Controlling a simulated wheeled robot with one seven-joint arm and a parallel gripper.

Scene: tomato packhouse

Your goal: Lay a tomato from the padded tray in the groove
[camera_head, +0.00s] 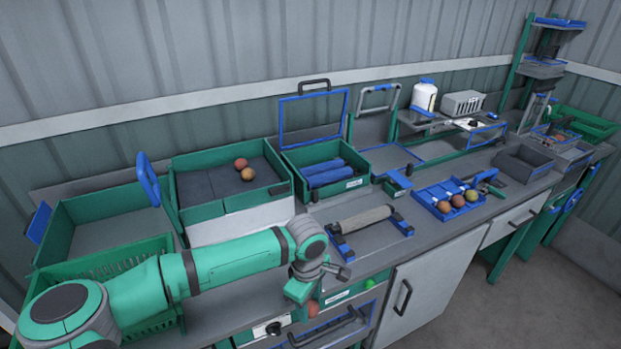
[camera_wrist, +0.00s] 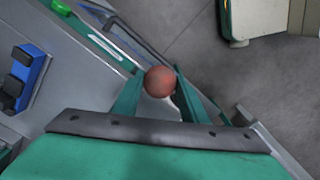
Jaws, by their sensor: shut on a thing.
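My gripper (camera_wrist: 157,92) is shut on a reddish tomato (camera_wrist: 158,82), held between its two green fingers. In the head view the held tomato (camera_head: 313,308) shows below my wrist, near the bench's front edge. The padded tray (camera_head: 205,212) is a green box with dark grey padding; two orange-red tomatoes (camera_head: 247,174) lie on it, near its right side. I cannot tell for sure which part is the groove.
A grey roller (camera_head: 365,218) on blue-ended supports lies between my gripper and the blue tray. A green box with an open blue-framed lid (camera_head: 313,118) holds blue rolls (camera_head: 322,171). A green crate (camera_head: 105,264) is at left. Grey bench top shows around the roller.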

